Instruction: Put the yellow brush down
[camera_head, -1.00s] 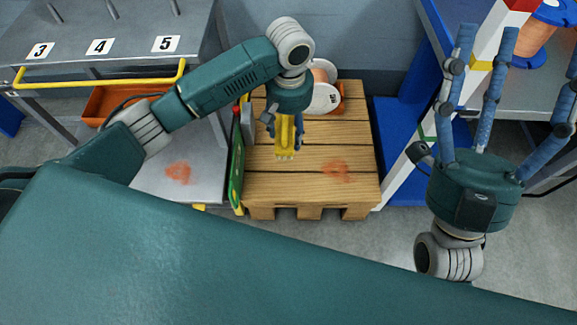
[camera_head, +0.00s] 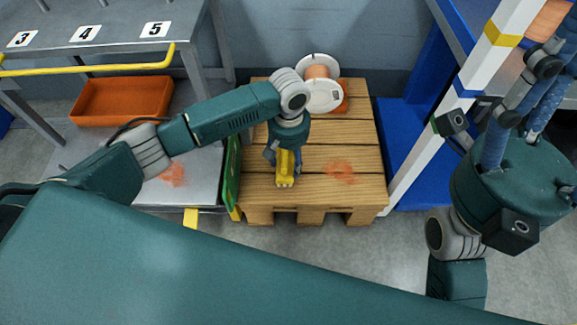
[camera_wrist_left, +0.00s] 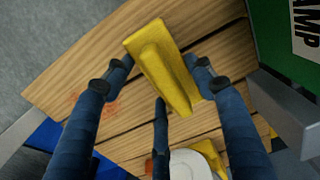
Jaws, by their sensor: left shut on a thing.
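The yellow brush (camera_head: 284,176) is held by my left gripper (camera_head: 284,158) over the wooden pallet (camera_head: 330,190), just left of an orange smear. In the left wrist view the yellow brush (camera_wrist_left: 152,58) lies between the blue fingers of my left gripper (camera_wrist_left: 160,85), above the planks. The gripper is shut on the brush. Whether its underside touches the planks cannot be told. My right gripper (camera_head: 525,100) is at the right edge, away from the pallet, its fingers spread and partly cut off; it shows nothing held.
A copper-coloured spool (camera_head: 320,90) stands at the pallet's back. A green panel (camera_head: 233,165) edges its left side. A blue and white frame (camera_head: 425,150) stands to the right. An orange bin (camera_head: 120,100) is at the left.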

